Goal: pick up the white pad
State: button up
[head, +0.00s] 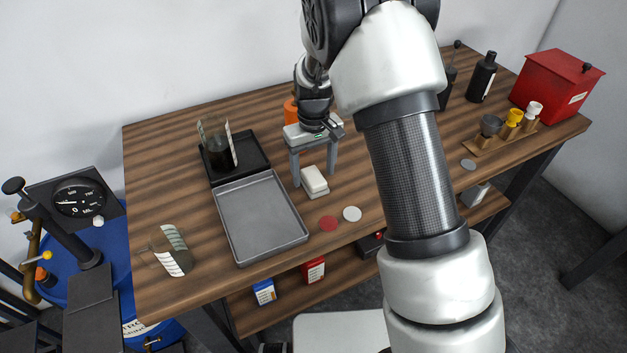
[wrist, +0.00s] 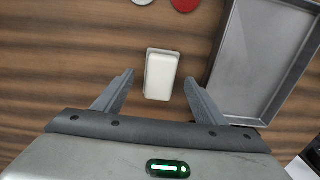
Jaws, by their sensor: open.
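The white pad (head: 314,181) is a small rounded block lying on the wooden table, just right of the grey metal tray. In the wrist view the white pad (wrist: 161,74) lies ahead of and between the fingers, with wood showing on both sides of it. My gripper (head: 316,174) is above the table at the pad, fingers pointing down. In the wrist view my gripper (wrist: 160,84) is open, with one finger on each side of the pad's near end and a gap to each. Nothing is held.
The grey tray (head: 296,239) is close on the pad's left in the head view. A red disc (head: 328,223) and a white disc (head: 352,214) lie nearer the front edge. A glass beaker (head: 216,150) stands on a black tray behind. An orange object (head: 290,110) stands behind my gripper.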

aim_at(313, 175)
notch_tip(313, 175, down, 2)
jog(key=shift+f, duration=0.1)
jog(key=c, duration=1.2)
notch_tip(313, 175, up, 10)
jog(key=shift+r, duration=0.1)
